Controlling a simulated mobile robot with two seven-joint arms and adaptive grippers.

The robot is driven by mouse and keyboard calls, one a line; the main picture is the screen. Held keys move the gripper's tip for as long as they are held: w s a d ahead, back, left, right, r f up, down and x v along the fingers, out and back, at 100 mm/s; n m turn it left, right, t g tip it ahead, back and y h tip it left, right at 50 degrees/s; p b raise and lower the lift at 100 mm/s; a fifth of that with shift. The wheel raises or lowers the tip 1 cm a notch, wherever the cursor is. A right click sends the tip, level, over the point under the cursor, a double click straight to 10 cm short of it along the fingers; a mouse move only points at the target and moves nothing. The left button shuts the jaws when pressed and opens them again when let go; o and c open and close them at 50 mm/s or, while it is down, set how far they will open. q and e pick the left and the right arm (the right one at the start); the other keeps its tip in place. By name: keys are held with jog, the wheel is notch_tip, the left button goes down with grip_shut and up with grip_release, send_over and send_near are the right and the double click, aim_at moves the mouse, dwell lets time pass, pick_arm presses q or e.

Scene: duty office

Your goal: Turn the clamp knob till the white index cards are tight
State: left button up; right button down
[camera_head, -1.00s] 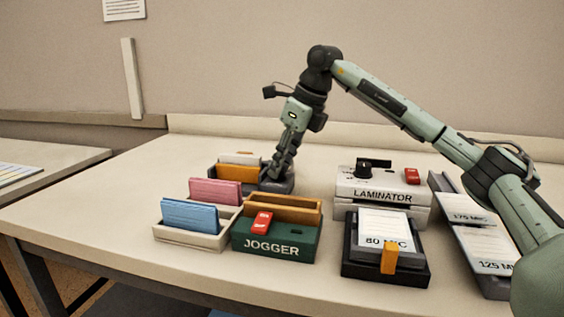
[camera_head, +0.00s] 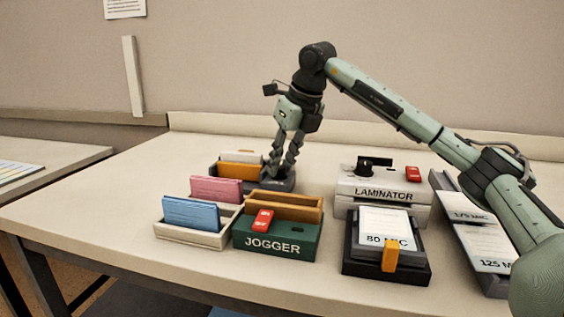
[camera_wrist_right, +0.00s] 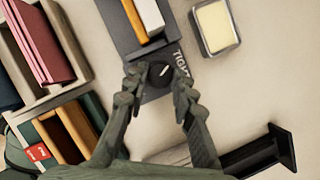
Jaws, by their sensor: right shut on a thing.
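The white index cards (camera_head: 240,157) stand in the dark clamp tray (camera_head: 222,178) at the back, behind an orange divider (camera_head: 238,171). The cards also show at the top of the right wrist view (camera_wrist_right: 151,14). The round dark clamp knob (camera_wrist_right: 160,72) has a pale pointer mark and sits at the tray's end, by partly visible lettering. My right gripper (camera_head: 278,176) points down over it, shut on the knob with a finger on either side (camera_wrist_right: 160,80). My left gripper is not in view.
In front stand a box of pink (camera_head: 216,188) and blue (camera_head: 190,213) cards and the green jogger (camera_head: 300,246) with a red switch. The laminator (camera_head: 425,199) and a tray marked 80 MIC (camera_head: 420,266) stand to the right. A pale block (camera_wrist_right: 216,25) sits near the knob.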

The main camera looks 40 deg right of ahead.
jog(key=c, duration=1.3)
grip_release()
jog(key=shift+o, duration=0.2)
jog(key=v, duration=1.2)
